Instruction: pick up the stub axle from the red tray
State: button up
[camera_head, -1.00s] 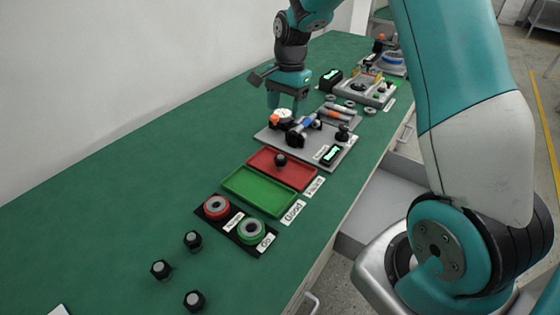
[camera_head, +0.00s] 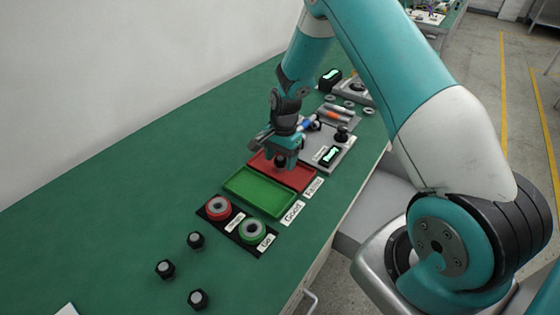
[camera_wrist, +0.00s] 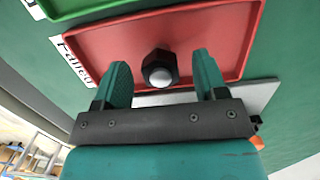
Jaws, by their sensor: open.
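The stub axle (camera_wrist: 159,69) is a dark part with a pale round end. It stands in the red tray (camera_wrist: 110,42), as the wrist view shows. The red tray (camera_head: 298,181) lies on the green bench in the head view, with the label "Failed" by its short side. My gripper (camera_wrist: 160,75) is open and empty. Its two teal fingers are on either side of the stub axle in the wrist view, with a gap to each. In the head view my gripper (camera_head: 281,163) is over the tray, and the stub axle (camera_head: 281,161) shows dark between the fingers.
A green tray (camera_head: 259,191) labelled "Good" adjoins the red tray. Beyond it is a black plate with a red ring (camera_head: 217,208) and a green ring (camera_head: 253,231). Several dark stub axles stand at the lower left. A grey fixture plate (camera_head: 333,136) sits behind the red tray.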

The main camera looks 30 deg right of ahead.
jog(key=shift+f, duration=0.2)
jog(key=c, duration=1.1)
jog(key=shift+c, duration=0.6)
jog(key=shift+r, duration=0.1)
jog(key=shift+r, duration=0.1)
